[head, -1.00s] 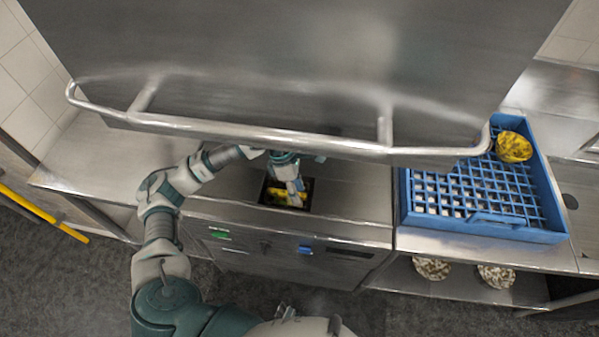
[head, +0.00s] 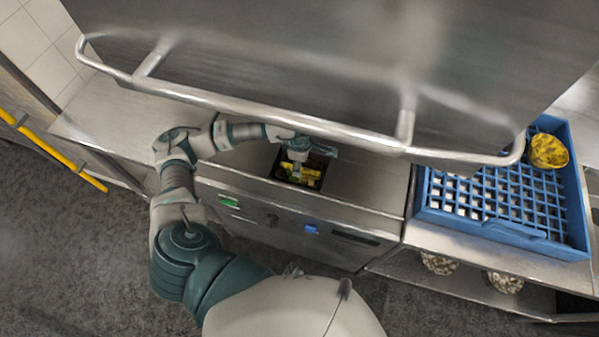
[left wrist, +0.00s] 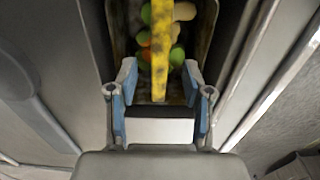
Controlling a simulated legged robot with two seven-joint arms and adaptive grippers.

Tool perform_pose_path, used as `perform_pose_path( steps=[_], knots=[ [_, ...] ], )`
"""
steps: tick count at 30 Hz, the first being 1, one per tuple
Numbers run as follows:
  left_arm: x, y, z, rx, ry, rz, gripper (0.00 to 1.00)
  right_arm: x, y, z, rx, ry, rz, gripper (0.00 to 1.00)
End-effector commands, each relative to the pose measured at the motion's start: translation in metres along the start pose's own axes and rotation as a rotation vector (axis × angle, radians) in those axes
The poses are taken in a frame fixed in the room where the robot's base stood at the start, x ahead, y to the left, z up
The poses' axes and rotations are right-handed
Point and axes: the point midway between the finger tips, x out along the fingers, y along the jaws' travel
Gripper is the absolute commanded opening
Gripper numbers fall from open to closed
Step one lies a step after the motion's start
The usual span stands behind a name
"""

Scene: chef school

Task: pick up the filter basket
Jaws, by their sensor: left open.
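The filter basket (head: 310,182) sits in a dark rectangular opening in the steel counter below the raised hood. In the left wrist view the filter basket (left wrist: 205,35) has dark walls, a yellow bar-like handle (left wrist: 160,50) across its middle, and green, orange and pale bits of food inside. My left gripper (left wrist: 160,85) is open, its blue-padded fingers on either side of the near end of the yellow handle, with a gap on each side. In the head view my left gripper (head: 297,165) is over the opening and hides part of the basket. My right gripper is not in view.
The steel hood (head: 300,60) with its long bar handle (head: 280,122) hangs over the counter. A blue dish rack (head: 500,228) with a yellow-brown bowl (head: 549,151) stands at the right. Bowls (head: 439,263) sit on the shelf below. Counter (head: 110,115) left of the opening is clear.

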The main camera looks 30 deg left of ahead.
Motion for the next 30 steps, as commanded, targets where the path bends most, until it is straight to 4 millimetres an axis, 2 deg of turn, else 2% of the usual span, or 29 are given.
perform_pose_path(
  steps=[5, 10, 19, 25, 30],
  knots=[
    [0.022, 0.001, -0.001, -0.001, 0.0, -0.005, 0.5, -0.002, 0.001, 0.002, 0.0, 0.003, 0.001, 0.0],
    [0.048, 0.002, -0.002, -0.001, -0.002, -0.003, 0.5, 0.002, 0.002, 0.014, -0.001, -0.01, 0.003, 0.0],
    [0.054, 0.002, -0.002, 0.0, -0.002, -0.002, 0.5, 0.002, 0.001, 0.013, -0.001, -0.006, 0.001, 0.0],
    [0.053, 0.002, -0.001, 0.0, -0.001, -0.002, 0.0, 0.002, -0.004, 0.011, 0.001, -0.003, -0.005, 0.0],
    [0.053, 0.002, -0.001, 0.0, -0.002, -0.001, 0.0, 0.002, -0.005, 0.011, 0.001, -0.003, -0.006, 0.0]
  ],
)
